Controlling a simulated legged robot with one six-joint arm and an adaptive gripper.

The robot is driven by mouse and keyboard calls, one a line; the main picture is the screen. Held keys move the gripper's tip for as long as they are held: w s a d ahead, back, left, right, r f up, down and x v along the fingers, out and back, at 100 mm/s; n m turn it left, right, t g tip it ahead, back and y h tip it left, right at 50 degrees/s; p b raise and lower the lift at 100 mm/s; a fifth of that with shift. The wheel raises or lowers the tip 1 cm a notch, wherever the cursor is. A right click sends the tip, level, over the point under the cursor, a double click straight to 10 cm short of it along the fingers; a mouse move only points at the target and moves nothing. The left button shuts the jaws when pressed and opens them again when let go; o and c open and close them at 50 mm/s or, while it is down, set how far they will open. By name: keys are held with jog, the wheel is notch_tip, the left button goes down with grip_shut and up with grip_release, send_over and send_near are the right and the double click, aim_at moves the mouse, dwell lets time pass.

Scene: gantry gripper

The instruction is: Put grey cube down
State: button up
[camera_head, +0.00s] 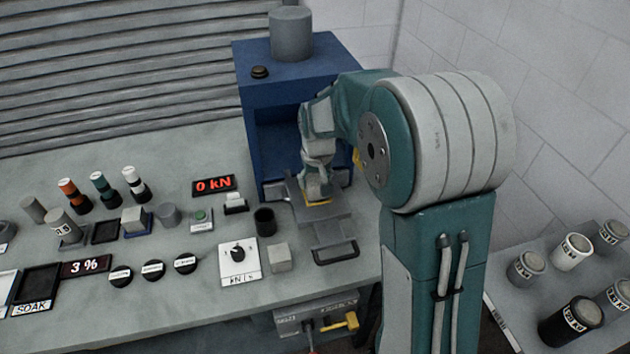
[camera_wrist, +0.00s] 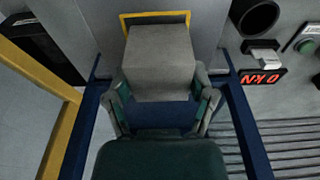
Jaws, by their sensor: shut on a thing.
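My gripper (camera_head: 314,184) reaches down in front of the opening of a blue press (camera_head: 262,150). In the wrist view my gripper (camera_wrist: 162,92) has its two fingers on either side of a grey cube (camera_wrist: 160,62) and is shut on it. A yellow-edged outline (camera_wrist: 184,15) shows just beyond the cube on a grey plate (camera_wrist: 97,22). In the head view the held cube is largely hidden by my gripper, with a yellow edge (camera_head: 318,203) beneath. I cannot tell whether the cube touches the plate. Another light grey cube (camera_head: 279,257) sits on the table.
A sliding tray with a dark handle (camera_head: 336,251) extends from the press. A knob panel (camera_head: 239,261), a black cup (camera_head: 264,221) and a red "0 kN" display (camera_head: 214,185) stand left of it. Several labelled cylinders stand at the lower right. A wall is behind.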

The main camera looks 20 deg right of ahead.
aim_at(318, 183)
jog(key=shift+d+f, duration=0.25)
jog(key=shift+f, duration=0.1)
jog(key=o, duration=1.3)
jog(key=shift+a, duration=0.1)
jog(key=shift+c, duration=0.2)
notch_tip(318, 183, up, 12)
jog(key=s+f, duration=0.1)
jog(key=s, duration=0.1)
jog(key=s+r+t, duration=0.2)
jog(key=s, duration=1)
jog(key=s+r+t, duration=0.1)
jog(key=s+r, duration=0.1)
jog(key=s, duration=1)
jog(key=shift+s+t, duration=0.15)
jog(key=shift+t, duration=0.25)
